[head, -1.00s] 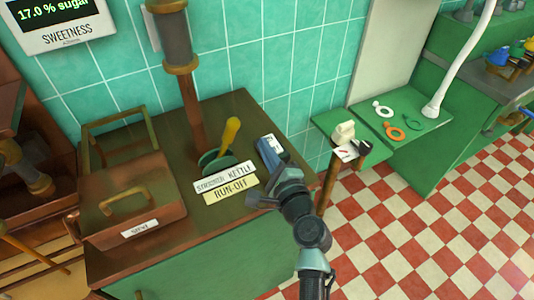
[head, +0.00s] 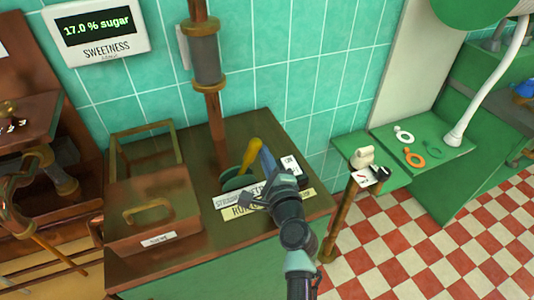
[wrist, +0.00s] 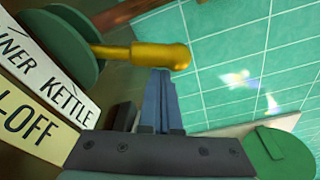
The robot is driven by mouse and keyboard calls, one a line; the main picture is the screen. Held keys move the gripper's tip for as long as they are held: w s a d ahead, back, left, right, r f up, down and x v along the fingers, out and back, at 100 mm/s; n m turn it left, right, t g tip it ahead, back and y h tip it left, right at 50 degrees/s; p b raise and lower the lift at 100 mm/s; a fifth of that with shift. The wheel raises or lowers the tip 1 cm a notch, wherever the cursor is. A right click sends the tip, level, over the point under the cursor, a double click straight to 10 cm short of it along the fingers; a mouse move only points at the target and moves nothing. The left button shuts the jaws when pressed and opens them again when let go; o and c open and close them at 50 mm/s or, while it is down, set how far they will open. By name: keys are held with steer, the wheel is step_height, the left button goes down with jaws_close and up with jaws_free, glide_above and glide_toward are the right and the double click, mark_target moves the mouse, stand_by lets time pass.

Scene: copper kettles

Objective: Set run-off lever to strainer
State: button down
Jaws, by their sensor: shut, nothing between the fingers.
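The run-off lever (head: 251,155) is a yellow handle rising from a dark green round base (head: 236,183) on the brown counter. It leans up and to the right, toward the KETTLE end of its label. The white STRAINER KETTLE label (head: 228,200) and the yellow RUN-OFF label (head: 240,212) are partly hidden by my arm. My gripper (head: 266,158) is shut and empty, just right of the handle. In the wrist view its blue fingertips (wrist: 161,75) lie close beside the yellow handle end (wrist: 160,55); I cannot tell whether they touch.
A copper box with a handle (head: 150,215) stands left of the lever. A copper pipe with a grey sleeve (head: 206,60) rises behind it. The SWEETNESS display (head: 97,30) reads 17.0 % sugar.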

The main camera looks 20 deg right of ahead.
mark_target(254, 153)
steer(key=shift+a+r+n, duration=0.2)
steer(key=shift+a+n, duration=0.1)
steer(key=shift+n, duration=0.1)
steer(key=shift+a, duration=0.1)
steer(key=shift+a+r+n+t+b, duration=0.15)
steer(key=shift+a+r+n+b, duration=0.2)
steer(key=shift+a+n, duration=0.15)
steer(key=shift+a+r+n+t+b, duration=0.2)
steer(key=shift+a+n+b, duration=0.15)
steer(key=shift+n, duration=0.25)
steer(key=a+n, duration=0.1)
steer(key=a+n+b, duration=0.1)
steer(key=shift+s+a+r+n, duration=0.1)
steer(key=shift+a+r+n, duration=0.2)
steer(key=shift+s+a+n+t+b, duration=0.1)
steer(key=shift+a+n+t+b, duration=0.3)
steer(key=shift+a+n, duration=0.8)
steer(key=shift+a+n+t+b, duration=0.1)
steer(key=shift+a+n+b, duration=0.5)
steer(key=shift+a+n, duration=0.6)
steer(key=shift+d+n, duration=0.15)
steer(key=shift+n, duration=0.15)
